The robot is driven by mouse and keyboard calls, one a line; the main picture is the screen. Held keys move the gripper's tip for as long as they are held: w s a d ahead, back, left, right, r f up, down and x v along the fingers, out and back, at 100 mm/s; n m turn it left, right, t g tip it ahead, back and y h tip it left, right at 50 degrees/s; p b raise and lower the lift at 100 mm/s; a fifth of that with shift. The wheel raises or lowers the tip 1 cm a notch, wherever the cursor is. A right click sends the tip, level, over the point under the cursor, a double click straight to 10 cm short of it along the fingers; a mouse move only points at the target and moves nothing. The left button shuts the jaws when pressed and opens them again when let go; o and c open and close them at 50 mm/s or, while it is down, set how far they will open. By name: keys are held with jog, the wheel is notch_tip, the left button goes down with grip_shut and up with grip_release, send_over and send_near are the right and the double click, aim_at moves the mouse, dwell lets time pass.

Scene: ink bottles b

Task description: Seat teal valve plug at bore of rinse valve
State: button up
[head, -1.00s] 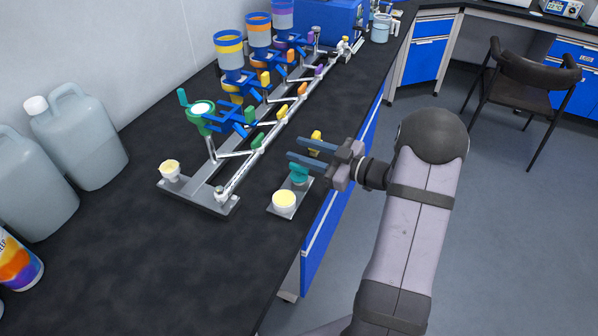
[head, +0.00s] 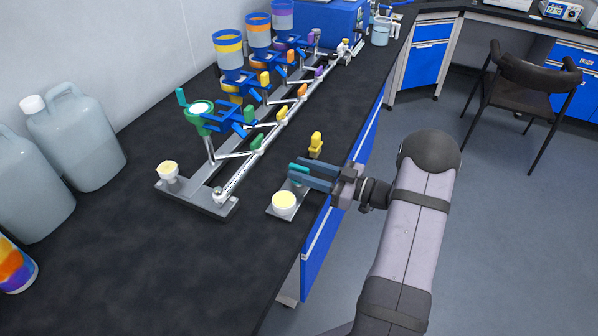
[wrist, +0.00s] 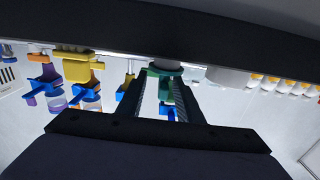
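The teal valve plug (head: 299,175) stands on a small grey plate near the bench's front edge, partly hidden by my gripper. My gripper (head: 295,173) is low at the plug, its two blue-grey fingers reaching in from the right on either side of it. In the wrist view the fingers (wrist: 167,95) are apart, with the teal plug (wrist: 165,73) at their tips; a firm grip is not visible. The rinse valve appears to be the teal-green funnel unit (head: 200,110) at the near end of the grey rail. Its bore is not clearly visible.
A cream-topped cup (head: 284,202) sits on the small plate's near end. A yellow plug (head: 316,145) stands just behind my gripper. The rail (head: 195,203) carries several valves and funnels. Grey jugs (head: 75,140) stand at left. The near bench is clear.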

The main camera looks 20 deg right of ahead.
jog(key=x, duration=0.2)
jog(key=p+x, duration=0.1)
jog(key=x, duration=0.1)
jog(key=shift+s+a, duration=0.2)
jog(key=shift+a, duration=0.05)
jog(key=shift+w+a+p, duration=0.35)
jog(key=shift+w, duration=0.1)
jog(key=shift+c, duration=0.4)
grip_shut()
